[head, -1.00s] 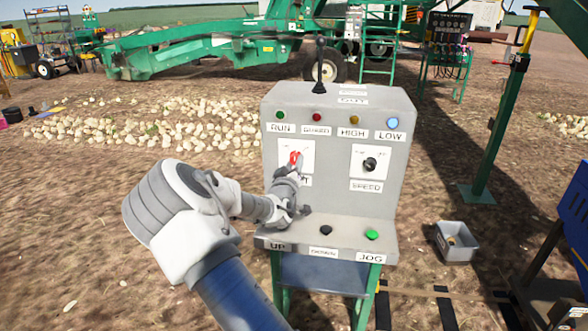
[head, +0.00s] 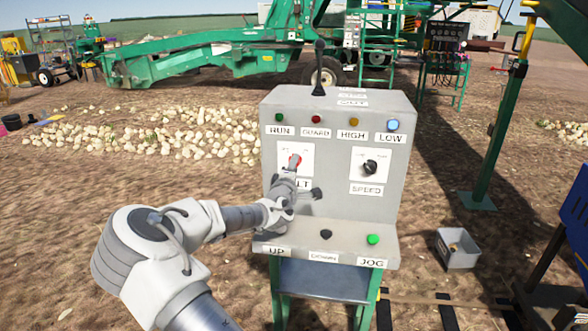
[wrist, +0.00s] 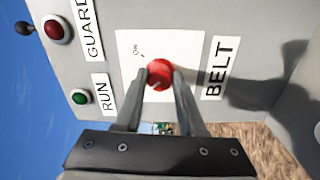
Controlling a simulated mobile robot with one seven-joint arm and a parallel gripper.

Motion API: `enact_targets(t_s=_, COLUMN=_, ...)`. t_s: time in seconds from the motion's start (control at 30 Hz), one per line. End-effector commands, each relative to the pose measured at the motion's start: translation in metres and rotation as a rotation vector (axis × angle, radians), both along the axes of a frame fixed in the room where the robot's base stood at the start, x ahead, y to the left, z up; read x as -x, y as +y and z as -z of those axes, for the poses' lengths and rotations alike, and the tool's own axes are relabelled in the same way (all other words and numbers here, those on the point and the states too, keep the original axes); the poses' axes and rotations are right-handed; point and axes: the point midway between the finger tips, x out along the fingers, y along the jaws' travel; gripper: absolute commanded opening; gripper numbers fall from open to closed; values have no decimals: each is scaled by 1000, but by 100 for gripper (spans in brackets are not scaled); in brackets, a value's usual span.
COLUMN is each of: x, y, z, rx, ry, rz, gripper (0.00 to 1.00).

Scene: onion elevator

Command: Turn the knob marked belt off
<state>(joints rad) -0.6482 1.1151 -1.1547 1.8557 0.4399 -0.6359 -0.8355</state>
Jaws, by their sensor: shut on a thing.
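The red belt knob (head: 295,160) sits on a white plate on the upright face of the grey control box (head: 335,215). In the wrist view the red knob (wrist: 159,74) lies between the two fingers, with the BELT label (wrist: 220,67) beside it and an "ON" mark on the plate. My gripper (head: 292,166) reaches the knob from the front and is shut on it; it also shows in the wrist view (wrist: 159,80). My gripper covers part of the plate and the label in the head view, and the knob's pointer direction is unclear.
A black speed knob (head: 370,167) is to the right on the same face. Indicator lamps line the top, and a black button (head: 326,235) and a green jog button (head: 373,239) sit on the lower ledge. A grey bin (head: 457,249) stands on the ground at right.

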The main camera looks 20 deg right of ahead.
Motion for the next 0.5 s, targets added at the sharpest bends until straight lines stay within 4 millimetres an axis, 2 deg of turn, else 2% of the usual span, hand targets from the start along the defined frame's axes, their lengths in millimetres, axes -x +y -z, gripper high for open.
enact_targets(t_s=0.5, x=0, y=0, z=0, rx=83, ry=57, rz=1, gripper=0)
